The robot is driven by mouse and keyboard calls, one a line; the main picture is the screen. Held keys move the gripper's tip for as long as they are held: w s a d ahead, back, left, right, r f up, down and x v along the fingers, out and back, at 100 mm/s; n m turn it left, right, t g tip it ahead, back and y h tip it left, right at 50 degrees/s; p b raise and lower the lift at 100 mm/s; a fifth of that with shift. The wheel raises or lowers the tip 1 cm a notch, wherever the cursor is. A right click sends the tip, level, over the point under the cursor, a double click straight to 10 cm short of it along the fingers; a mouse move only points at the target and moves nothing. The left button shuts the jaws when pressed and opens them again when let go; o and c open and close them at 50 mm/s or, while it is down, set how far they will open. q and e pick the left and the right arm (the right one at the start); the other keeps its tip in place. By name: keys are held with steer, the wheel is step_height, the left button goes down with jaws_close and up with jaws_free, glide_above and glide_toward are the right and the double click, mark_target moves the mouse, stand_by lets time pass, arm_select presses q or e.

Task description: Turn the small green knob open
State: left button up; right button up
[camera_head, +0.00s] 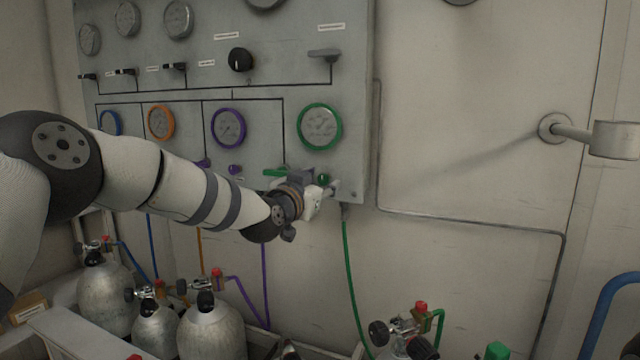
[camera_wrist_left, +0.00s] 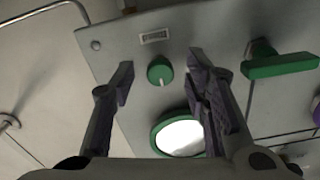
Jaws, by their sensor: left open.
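The small green knob (camera_head: 323,178) sits low on the grey panel (camera_head: 352,60), below the green-rimmed gauge (camera_head: 320,127). In the left wrist view the knob (camera_wrist_left: 160,70) is round, with a pale mark at its edge, and a small label plate is beside it. My left gripper (camera_head: 328,188) is at the panel's lower right, by the knob. In the left wrist view my left gripper (camera_wrist_left: 160,75) is open, its two dark fingers on either side of the knob with gaps to it. The knob looks untouched. My right gripper is in neither view.
A green lever handle (camera_head: 276,172) is just left of the knob; it also shows in the left wrist view (camera_wrist_left: 280,66). A green hose (camera_head: 349,270) hangs below the panel. Silver cylinders (camera_head: 212,332) stand below. The wall right of the panel carries a thin pipe (camera_head: 470,218).

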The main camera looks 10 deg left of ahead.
arm_select(q)
steer(key=shift+w, duration=0.2)
jaws_close()
